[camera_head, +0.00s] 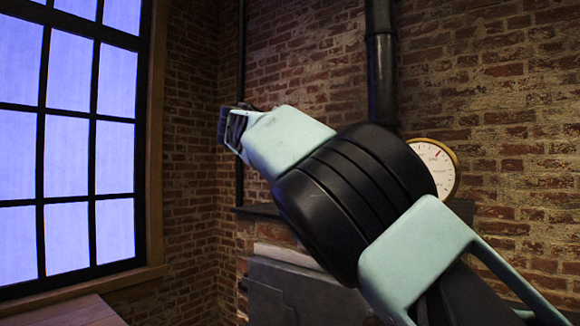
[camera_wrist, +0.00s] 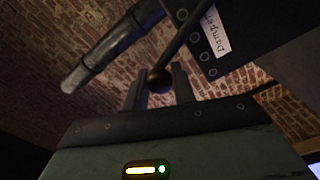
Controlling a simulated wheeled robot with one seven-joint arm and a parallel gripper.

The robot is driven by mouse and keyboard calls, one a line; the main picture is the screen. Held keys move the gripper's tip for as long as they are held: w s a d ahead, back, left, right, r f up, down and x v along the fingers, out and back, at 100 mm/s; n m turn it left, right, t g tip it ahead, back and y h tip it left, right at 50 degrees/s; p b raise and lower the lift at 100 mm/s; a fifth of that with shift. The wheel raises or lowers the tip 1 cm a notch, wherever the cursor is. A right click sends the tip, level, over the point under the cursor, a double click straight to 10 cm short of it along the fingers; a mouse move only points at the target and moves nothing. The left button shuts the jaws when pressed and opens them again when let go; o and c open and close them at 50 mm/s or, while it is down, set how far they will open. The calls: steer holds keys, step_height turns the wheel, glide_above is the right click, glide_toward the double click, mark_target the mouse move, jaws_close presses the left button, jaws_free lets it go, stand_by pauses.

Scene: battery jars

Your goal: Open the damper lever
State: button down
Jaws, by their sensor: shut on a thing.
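The damper lever (camera_wrist: 176,48) shows in the wrist view as a thin dark rod ending in a round black knob (camera_wrist: 159,81). The rod runs up and right beside a dark plate with a white label reading "Damper" (camera_wrist: 216,33). My gripper (camera_wrist: 160,70) has one finger on each side of the knob and is shut on the lever's end. In the head view my gripper (camera_head: 232,127) is at the end of my raised arm, near the brick corner. The lever cannot be made out there.
A dark vertical pipe (camera_head: 381,80) runs up the brick wall; a pipe (camera_wrist: 108,52) also shows in the wrist view. A round white gauge (camera_head: 437,166) is behind my arm. A grey stove-like body (camera_head: 285,290) stands below. A window (camera_head: 70,140) and wooden surface (camera_head: 65,312) are left.

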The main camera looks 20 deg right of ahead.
steer(key=shift+s+d+r+m+b, duration=0.1)
steer(key=shift+s+d+m+b, duration=0.65)
steer(key=shift+b, duration=0.5)
steer(key=shift+s+d+r+m+b, duration=0.1)
steer(key=shift+s+d+m+b, duration=0.35)
steer(key=shift+s+m+b, duration=0.5)
steer(key=shift+w, duration=0.2)
steer(key=c, duration=1.1)
jaws_free()
steer(key=shift+d, duration=0.15)
steer(key=shift+c, duration=0.2)
steer(key=shift+r, duration=0.1)
steer(key=shift+s+a+b, duration=0.1)
steer(key=shift+a+b, duration=0.1)
steer(key=shift+b, duration=0.1)
steer(key=b+v, duration=0.2)
steer(key=v, duration=1.5)
